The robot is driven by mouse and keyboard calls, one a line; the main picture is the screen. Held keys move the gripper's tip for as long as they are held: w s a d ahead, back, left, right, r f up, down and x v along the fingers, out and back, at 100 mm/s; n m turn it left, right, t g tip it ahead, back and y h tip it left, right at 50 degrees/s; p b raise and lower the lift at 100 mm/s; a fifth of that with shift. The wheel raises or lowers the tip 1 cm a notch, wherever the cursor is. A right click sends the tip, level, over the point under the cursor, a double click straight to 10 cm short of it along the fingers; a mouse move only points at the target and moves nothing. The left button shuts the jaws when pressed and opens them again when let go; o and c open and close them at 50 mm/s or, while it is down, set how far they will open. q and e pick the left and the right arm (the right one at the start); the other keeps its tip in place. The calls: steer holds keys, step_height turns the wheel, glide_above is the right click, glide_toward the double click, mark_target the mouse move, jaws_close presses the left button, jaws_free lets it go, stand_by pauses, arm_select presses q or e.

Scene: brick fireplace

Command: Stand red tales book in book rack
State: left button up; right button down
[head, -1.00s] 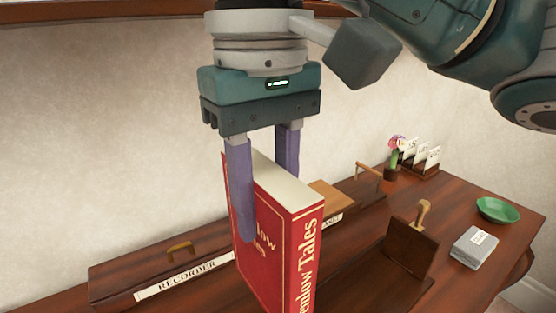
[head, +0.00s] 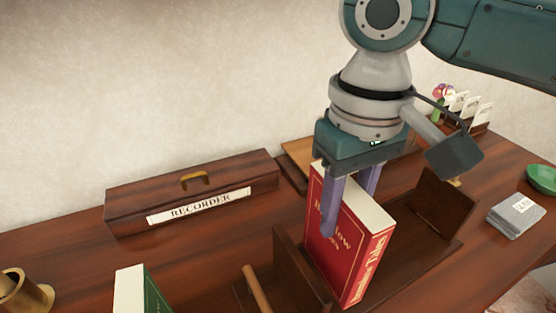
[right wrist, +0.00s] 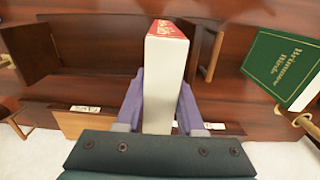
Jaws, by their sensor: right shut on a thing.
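The red tales book (head: 340,230) is upright with its titled spine facing the front right. My right gripper (head: 348,212) is shut on it, one finger on each cover. The right wrist view shows the book's pale page edge (right wrist: 165,75) between the fingers (right wrist: 162,88). The dark wooden book rack (head: 420,245) is below and around the book. Its left end panel (head: 298,268) is close beside the book, and its right end panel (head: 443,205) stands farther off. I cannot tell whether the book's bottom touches the rack base. My left gripper is not in view.
A green book (head: 140,290) is left of the rack, also in the right wrist view (right wrist: 285,68). A recorder box (head: 195,190) lies behind left. A brass object (head: 22,293) is at far left. Grey cards (head: 516,217) and a green bowl (head: 542,178) are right.

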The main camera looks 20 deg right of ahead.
mark_target(338, 236)
step_height(338, 236, down, 4)
steer(key=shift+f+b, duration=0.2)
steer(key=shift+b, duration=0.25)
steer(key=shift+f, duration=0.3)
steer(key=c, duration=0.5)
jaws_free()
